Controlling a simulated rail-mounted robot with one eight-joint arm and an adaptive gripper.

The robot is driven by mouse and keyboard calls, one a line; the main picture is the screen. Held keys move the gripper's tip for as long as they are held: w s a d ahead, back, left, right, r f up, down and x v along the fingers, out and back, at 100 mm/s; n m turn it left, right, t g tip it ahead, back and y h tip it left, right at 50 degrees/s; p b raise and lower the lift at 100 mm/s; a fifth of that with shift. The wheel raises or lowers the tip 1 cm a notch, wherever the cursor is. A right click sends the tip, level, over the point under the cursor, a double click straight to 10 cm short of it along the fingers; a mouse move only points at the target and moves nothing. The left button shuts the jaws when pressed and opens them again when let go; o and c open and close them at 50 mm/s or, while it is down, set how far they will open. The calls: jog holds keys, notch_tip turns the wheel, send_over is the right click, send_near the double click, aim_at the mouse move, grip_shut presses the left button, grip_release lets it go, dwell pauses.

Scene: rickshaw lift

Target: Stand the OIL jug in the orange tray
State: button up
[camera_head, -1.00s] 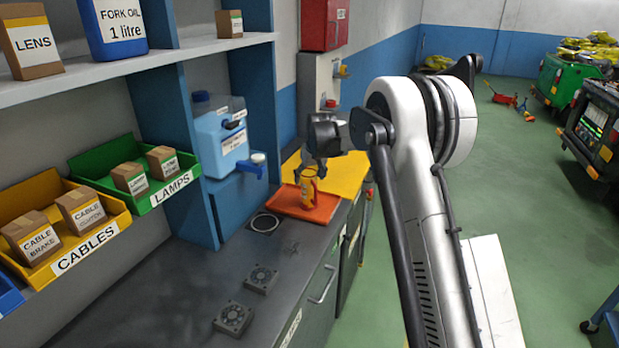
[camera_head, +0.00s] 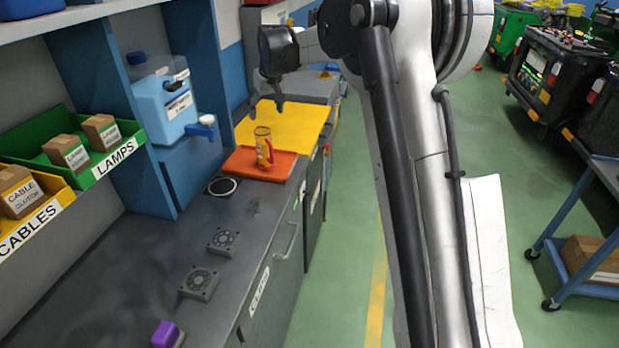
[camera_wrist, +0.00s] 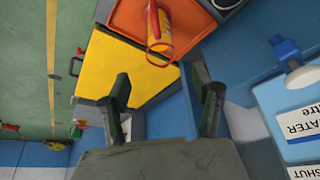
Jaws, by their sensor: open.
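The jug (camera_head: 263,147), clear and yellowish with an orange-red handle, stands upright on the orange tray (camera_head: 243,163) on the bench. Its label is too small to read. In the wrist view the jug (camera_wrist: 160,30) and the tray (camera_wrist: 128,20) lie beyond my fingertips. My gripper (camera_wrist: 163,95) is open with nothing between its fingers. In the head view my gripper (camera_head: 278,92) is above and beyond the jug, apart from it, over the yellow mat; its fingers are only partly seen.
A yellow mat (camera_head: 300,122) lies behind the tray. A blue water container (camera_head: 165,105) with a tap stands on the left. A round ring (camera_head: 222,186), two fan-like grilles (camera_head: 199,283) and a purple object (camera_head: 166,335) are on the bench. The bench front is mostly clear.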

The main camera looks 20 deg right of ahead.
jog(key=s+r+t, duration=0.1)
jog(key=s+r, duration=0.4)
jog(key=s, duration=0.8)
jog(key=s+r, duration=0.5)
jog(key=s, duration=0.8)
jog(key=s+f+m, duration=0.1)
jog(key=s+f, duration=0.4)
jog(key=s, duration=0.7)
jog(key=s+a+f+t, duration=0.1)
jog(key=s+f, duration=0.3)
jog(key=s, duration=0.8)
jog(key=shift+f+m+t+h, duration=0.3)
jog(key=shift+f+m+h, duration=0.05)
jog(key=shift+m+h, duration=0.05)
notch_tip(320, 180, down, 4)
jog(key=b, duration=0.4)
